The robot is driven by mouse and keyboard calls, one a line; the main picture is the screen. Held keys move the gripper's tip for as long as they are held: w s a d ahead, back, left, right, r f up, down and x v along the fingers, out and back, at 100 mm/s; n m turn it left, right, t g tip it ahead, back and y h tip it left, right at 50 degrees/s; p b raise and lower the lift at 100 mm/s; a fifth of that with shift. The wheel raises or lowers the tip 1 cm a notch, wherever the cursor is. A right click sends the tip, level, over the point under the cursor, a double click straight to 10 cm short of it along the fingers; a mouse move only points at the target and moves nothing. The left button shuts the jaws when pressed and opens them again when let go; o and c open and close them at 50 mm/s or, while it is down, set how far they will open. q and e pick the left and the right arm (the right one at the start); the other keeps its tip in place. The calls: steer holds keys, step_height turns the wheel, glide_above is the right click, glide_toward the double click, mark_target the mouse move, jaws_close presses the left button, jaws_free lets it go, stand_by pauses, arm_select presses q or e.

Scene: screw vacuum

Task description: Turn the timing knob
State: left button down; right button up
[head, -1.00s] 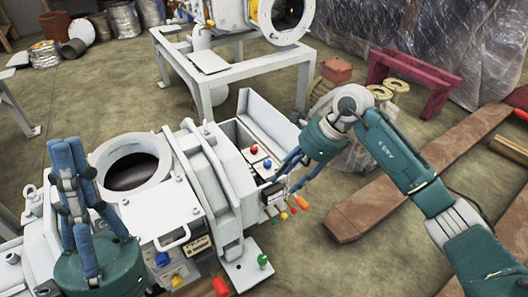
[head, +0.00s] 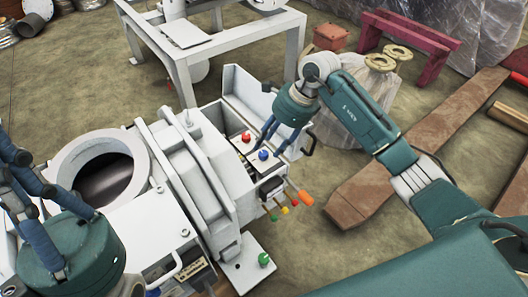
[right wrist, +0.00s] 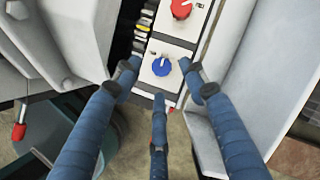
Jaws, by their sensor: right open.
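The white vacuum machine (head: 190,160) carries a small panel with a red knob (head: 246,137) and a blue knob (head: 263,155). I cannot tell which of them is the timing knob. In the right wrist view the blue knob (right wrist: 162,67) lies between my right fingertips, and the red knob (right wrist: 181,9) is above it. My right gripper (head: 270,143) is open and empty, pointing down over the panel. Its fingers (right wrist: 158,78) surround the blue knob in view; I see no clear contact. My left gripper (head: 18,165) is at the left edge, partly cut off.
An open lid (head: 262,105) stands behind the panel. Coloured levers, including an orange-tipped one (head: 305,198), stick out at the front. A white frame (head: 215,45) stands behind; rusty beams lie right.

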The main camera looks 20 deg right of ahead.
mark_target(262, 152)
steer(key=b+x, duration=0.1)
steer(key=x, duration=0.3)
steer(key=shift+w+f, duration=0.1)
steer(key=c, duration=1.1)
